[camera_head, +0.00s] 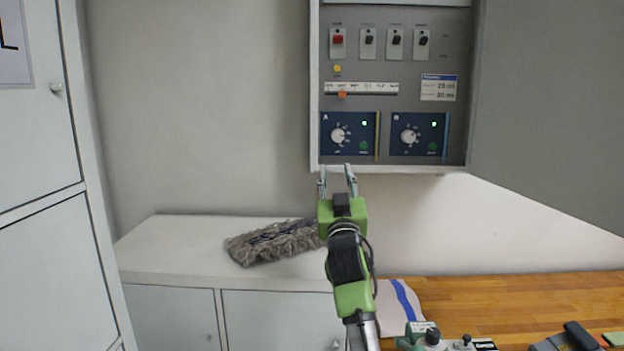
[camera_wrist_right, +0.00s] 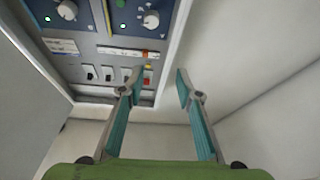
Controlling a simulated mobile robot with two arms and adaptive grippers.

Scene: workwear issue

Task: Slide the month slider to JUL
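The month slider is a white labelled strip (camera_head: 375,88) with a small orange tab (camera_head: 342,95) below it, left of the strip's middle. It sits in a grey panel inside an open wall cabinet. The month letters are too small to read. In the right wrist view, which is upside down, the strip (camera_wrist_right: 120,52) and its orange tab (camera_wrist_right: 145,54) show beyond the fingers. My right gripper (camera_head: 337,180) is open and empty, at the cabinet's lower edge, below the slider and apart from it. It also shows open in the wrist view (camera_wrist_right: 159,82). My left gripper is not in view.
A row of switches (camera_head: 368,43), one red (camera_head: 338,40), and a yellow button (camera_head: 337,69) are above the strip. Dial modules A (camera_head: 349,133) and B (camera_head: 419,133) are below. The cabinet door (camera_head: 550,100) stands open right. A grey mop head (camera_head: 272,241) lies on the white cupboard.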

